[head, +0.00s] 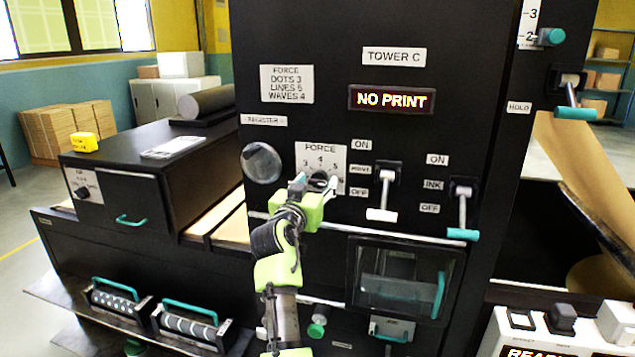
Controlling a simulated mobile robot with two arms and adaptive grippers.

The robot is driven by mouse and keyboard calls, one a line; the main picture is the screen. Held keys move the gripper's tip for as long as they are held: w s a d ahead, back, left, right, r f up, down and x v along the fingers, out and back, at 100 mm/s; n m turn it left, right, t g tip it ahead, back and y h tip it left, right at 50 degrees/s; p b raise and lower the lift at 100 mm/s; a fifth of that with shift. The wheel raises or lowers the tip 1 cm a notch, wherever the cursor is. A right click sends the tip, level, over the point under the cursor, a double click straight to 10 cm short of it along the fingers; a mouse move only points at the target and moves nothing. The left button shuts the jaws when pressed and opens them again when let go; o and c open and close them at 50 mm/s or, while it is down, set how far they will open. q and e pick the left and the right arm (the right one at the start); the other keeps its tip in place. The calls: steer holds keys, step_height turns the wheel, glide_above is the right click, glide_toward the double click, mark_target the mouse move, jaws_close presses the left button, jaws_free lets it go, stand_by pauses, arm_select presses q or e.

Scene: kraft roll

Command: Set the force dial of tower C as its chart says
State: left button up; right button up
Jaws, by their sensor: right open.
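The force dial (320,178) is a small dark knob on a white numbered plate marked FORCE, on the black front of tower C. The numbers 3, 4 and 5 show; the lower part of the plate and the knob's pointer are mostly hidden by my gripper. My right gripper (313,186) is open at the dial, its fingertips at the knob; I cannot tell if they touch it. The chart (287,84), up and left of the dial, reads DOTS 3, LINES 5, WAVES 4. My left gripper is not in view.
A round register knob (262,163) is left of the dial. The print lever (383,190) and ink lever (462,210) are to the right. A lit sign (391,99) reads NO PRINT. Patterned rollers with teal handles, one dotted (115,302) and one streaked (190,327), sit low left.

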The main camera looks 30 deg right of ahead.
steer(key=shift+a, duration=0.15)
steer(key=shift+r, duration=0.1)
steer(key=c, duration=1.1)
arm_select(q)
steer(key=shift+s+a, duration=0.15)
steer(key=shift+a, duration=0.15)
arm_select(e)
steer(key=shift+s, duration=0.1)
steer(key=shift+n, duration=0.3)
steer(key=n, duration=0.2)
steer(key=shift+n, duration=0.4)
arm_select(q)
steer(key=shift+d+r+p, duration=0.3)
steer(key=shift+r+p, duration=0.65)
steer(key=shift+p, duration=0.05)
arm_select(e)
steer(key=n, duration=0.5)
steer(key=shift+n, duration=0.3)
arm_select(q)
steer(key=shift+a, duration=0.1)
